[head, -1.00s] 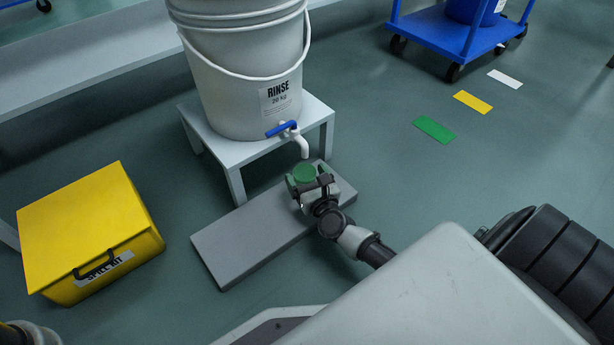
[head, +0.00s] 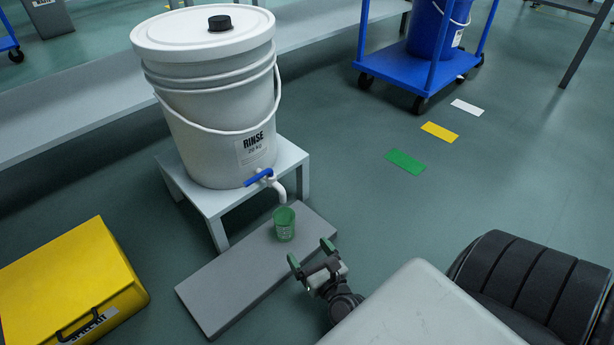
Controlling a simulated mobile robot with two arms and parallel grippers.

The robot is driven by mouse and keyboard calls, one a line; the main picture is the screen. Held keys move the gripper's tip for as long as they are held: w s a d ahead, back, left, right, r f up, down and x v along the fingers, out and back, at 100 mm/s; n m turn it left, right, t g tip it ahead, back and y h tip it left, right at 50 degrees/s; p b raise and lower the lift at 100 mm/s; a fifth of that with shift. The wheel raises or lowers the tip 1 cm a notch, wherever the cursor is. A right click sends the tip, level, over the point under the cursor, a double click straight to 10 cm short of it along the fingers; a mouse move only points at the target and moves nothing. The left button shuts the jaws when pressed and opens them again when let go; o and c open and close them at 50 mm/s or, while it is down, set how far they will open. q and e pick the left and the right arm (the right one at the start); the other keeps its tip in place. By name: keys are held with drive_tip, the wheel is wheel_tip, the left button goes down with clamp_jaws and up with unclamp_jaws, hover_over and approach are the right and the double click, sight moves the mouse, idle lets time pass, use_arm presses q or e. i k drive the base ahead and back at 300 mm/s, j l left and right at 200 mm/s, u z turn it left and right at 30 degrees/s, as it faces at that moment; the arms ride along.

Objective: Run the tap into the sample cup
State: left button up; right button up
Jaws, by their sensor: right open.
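The white rinse bucket (head: 205,125) stands on a low grey stool (head: 222,199). Its tap (head: 278,188) has a white spout pointing down and a blue lever (head: 258,178). The green sample cup (head: 284,224) stands upright on a grey slab (head: 225,277), close below the spout. No water shows at the spout. I cannot see into the cup well enough to tell what it holds. My right gripper (head: 310,252) is open and empty, its green-tipped fingers just in front of the cup and apart from it. My left gripper is out of view.
A yellow spill kit box (head: 65,285) sits on the floor at left. A blue cart (head: 425,70) stands at the back right. Green, yellow and white floor markers (head: 405,161) lie flat.

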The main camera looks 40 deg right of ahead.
sight(270, 171)
drive_tip(key=z, duration=1.05)
